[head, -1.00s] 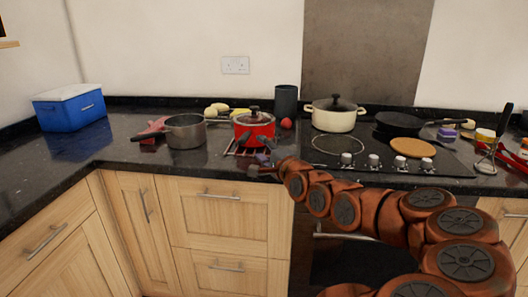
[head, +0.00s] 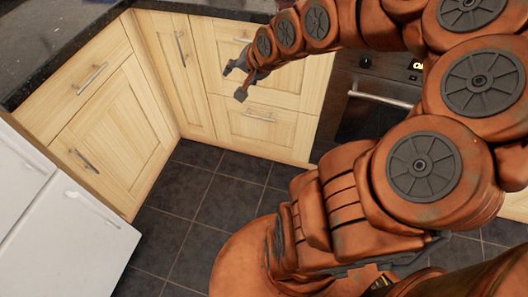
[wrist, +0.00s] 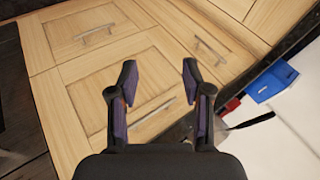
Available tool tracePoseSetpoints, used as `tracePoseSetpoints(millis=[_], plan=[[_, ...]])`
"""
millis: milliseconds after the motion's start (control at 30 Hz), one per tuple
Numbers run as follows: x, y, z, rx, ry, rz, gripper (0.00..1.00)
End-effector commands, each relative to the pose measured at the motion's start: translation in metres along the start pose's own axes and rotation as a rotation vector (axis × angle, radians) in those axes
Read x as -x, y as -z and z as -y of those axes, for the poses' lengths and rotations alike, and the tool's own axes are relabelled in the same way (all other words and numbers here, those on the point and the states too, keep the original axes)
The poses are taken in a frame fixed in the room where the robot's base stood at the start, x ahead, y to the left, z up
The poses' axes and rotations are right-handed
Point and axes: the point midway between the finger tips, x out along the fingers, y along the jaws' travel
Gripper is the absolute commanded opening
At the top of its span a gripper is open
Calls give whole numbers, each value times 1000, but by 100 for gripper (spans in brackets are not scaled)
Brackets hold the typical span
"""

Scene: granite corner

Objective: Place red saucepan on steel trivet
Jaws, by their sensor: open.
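My gripper (head: 238,82) hangs in front of the wooden drawers, below the worktop edge in the head view. Its two fingers are apart and empty, as the wrist view (wrist: 160,78) also shows. The red saucepan and the steel trivet are not identifiable in either current view. In the wrist view, a small red item (wrist: 232,105) shows on the worktop near the blue box; it is too small to name surely.
The dark granite worktop (head: 62,38) runs along the top left. Wooden drawers (head: 262,128) are behind my gripper. The blue box (wrist: 272,82) stands on the worktop. A black oven (head: 372,105) is at right, and a white appliance (head: 70,225) is at left. Tiled floor (head: 205,215) is clear.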

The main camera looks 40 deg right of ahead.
Motion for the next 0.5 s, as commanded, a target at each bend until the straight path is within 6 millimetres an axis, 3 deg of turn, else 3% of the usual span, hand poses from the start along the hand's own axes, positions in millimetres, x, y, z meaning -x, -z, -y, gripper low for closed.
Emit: tracePoseSetpoints(millis=[33, 200, 500], plan=[[2, -25, -1, 85, -57, 54, 49], [25, -104, -28, 348, -254, 262, 49], [106, -210, -77, 715, -480, 635, 49]])
